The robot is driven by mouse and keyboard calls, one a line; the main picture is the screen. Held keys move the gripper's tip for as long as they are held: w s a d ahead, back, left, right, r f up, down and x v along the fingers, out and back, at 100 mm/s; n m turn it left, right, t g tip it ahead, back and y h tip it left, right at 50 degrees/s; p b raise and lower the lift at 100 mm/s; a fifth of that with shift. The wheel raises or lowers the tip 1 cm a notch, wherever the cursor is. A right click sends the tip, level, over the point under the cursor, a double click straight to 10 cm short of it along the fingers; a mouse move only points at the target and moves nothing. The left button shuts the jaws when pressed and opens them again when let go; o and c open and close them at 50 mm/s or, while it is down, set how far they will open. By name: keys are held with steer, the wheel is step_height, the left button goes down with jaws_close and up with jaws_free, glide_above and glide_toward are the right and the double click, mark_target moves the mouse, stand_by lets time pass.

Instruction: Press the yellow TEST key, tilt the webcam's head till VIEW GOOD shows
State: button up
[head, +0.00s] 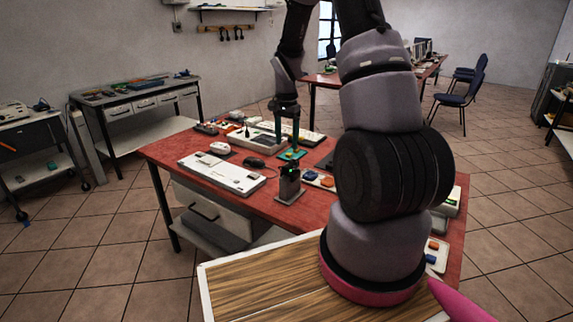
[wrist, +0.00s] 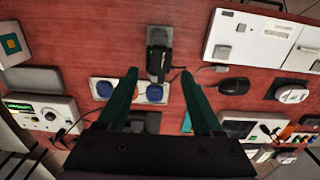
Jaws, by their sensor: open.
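My gripper (head: 287,146) is over the red workbench, its two dark green fingers spread and empty. In the wrist view my gripper (wrist: 159,72) has a black upright device on a grey base between and just beyond its fingertips. This looks like the webcam (wrist: 159,42); it also stands near the bench's front edge in the head view (head: 289,183). I see no contact between fingers and device. A pale panel with blue and orange round buttons (wrist: 104,89) lies partly behind the fingers. I cannot make out a yellow TEST key or any VIEW GOOD text.
A white flat unit (head: 222,174) lies at the left on the red bench (head: 165,150). A dark mouse (wrist: 234,86) lies right of the device. A box with a green display (wrist: 40,112) is at the wrist view's left.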

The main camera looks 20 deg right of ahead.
mark_target(287, 166)
step_height(287, 166, down, 9)
steer(key=shift+f, duration=0.15)
steer(key=shift+c, duration=0.3)
